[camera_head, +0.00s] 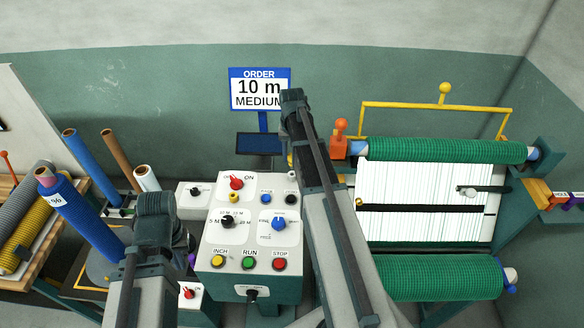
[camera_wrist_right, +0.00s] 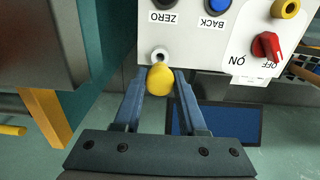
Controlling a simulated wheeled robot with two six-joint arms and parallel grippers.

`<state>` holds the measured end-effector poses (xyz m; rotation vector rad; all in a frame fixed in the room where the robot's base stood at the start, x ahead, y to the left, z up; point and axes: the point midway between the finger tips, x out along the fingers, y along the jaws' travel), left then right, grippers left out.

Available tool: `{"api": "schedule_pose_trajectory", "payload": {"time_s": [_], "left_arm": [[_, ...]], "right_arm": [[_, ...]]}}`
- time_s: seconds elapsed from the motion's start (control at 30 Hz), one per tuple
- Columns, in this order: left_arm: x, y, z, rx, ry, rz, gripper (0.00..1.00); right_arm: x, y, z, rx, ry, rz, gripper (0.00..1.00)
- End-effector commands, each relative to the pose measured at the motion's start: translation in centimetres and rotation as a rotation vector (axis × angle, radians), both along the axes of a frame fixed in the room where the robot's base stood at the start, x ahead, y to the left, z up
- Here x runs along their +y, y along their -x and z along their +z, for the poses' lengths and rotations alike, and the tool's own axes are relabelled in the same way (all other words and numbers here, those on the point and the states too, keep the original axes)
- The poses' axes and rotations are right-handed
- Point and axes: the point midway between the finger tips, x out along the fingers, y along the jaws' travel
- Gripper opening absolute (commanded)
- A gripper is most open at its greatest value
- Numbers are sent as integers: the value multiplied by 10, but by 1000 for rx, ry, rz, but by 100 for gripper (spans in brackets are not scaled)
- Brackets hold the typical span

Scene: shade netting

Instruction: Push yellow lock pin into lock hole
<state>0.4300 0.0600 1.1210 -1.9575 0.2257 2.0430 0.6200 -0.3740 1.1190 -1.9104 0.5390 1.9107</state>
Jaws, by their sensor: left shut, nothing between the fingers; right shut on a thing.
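The yellow lock pin (camera_wrist_right: 160,78) shows its rounded head between the fingertips of my right gripper (camera_wrist_right: 160,80), which is shut on it. Just past the head is a pale round ring with a dark hole (camera_wrist_right: 158,55), at the edge of the white panel face; it looks like the lock hole. The pin's head overlaps the ring's near edge in this view. I cannot tell whether its tip is inside. My left gripper (camera_head: 186,240) is shut and empty, left of the panel.
The control panel (camera_head: 212,248) carries knobs and buttons, including red, blue and black ones. A dark screen (camera_head: 258,143) and an order sign (camera_head: 260,90) stand behind it. Green netting rolls (camera_head: 440,278) are at the right; blue and brown rolls (camera_head: 88,165) are at the left.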

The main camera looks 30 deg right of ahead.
Motion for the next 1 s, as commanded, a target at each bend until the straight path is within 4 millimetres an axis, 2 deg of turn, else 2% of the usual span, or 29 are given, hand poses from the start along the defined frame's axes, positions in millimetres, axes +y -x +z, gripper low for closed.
{"api": "schedule_pose_trajectory", "payload": {"time_s": [0.6, 1.0], "left_arm": [[0, 0, 4, 0, 0, 0, 0], [0, 0, 32, 0, 0, 0, 0]], "right_arm": [[0, 0, 4, 0, 0, 0, 0], [0, 0, 32, 0, 0, 0, 0]]}}
